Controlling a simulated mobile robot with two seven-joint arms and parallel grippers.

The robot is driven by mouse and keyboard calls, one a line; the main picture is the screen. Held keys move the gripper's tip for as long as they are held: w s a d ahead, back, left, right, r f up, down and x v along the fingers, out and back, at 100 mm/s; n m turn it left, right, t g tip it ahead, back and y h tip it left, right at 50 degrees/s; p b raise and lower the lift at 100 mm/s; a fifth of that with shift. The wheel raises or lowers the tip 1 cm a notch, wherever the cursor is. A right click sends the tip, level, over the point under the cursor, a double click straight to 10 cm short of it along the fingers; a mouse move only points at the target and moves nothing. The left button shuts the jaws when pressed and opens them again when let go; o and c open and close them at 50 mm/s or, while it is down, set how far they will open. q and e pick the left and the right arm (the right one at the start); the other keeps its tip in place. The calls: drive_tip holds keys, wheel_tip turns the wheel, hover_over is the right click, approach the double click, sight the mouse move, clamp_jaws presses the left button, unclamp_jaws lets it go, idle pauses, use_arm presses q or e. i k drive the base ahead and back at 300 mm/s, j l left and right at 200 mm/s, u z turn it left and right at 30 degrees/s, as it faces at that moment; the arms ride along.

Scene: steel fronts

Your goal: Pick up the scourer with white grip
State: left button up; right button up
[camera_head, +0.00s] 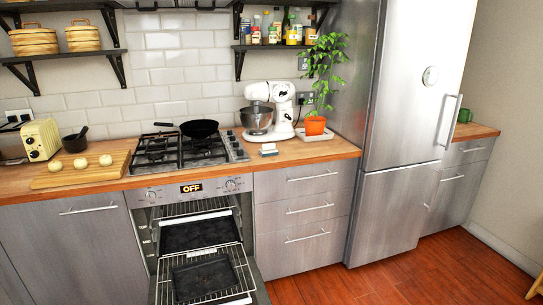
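The scourer with white grip (268,149) appears to be the small white and bluish-grey block on the wooden counter (330,151). It lies near the counter's front edge, right of the gas hob and in front of the white stand mixer. It is small in the view, so its details are hard to make out. Neither of my grippers is in the picture, and nothing is seen touching the scourer.
The oven door (256,284) hangs open with racks pulled out below the hob. A black pan (200,128) sits on the hob (160,153). The stand mixer (285,110) and a potted plant (315,125) stand behind the scourer. The floor by the fridge (400,140) is clear.

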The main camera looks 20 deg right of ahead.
sight(268, 150)
drive_tip(key=k+u, duration=0.2)
drive_tip(key=u, duration=0.15)
drive_tip(key=k+j+u, duration=0.1)
drive_tip(key=u, duration=0.3)
drive_tip(key=l+u, duration=0.2)
drive_tip(key=u, duration=0.25)
drive_tip(key=l+u, duration=0.2)
drive_tip(key=u, duration=0.25)
drive_tip(key=i+l, duration=0.1)
drive_tip(key=l, duration=2.4)
drive_tip(key=i+l, duration=0.15)
drive_tip(key=l, duration=1.15)
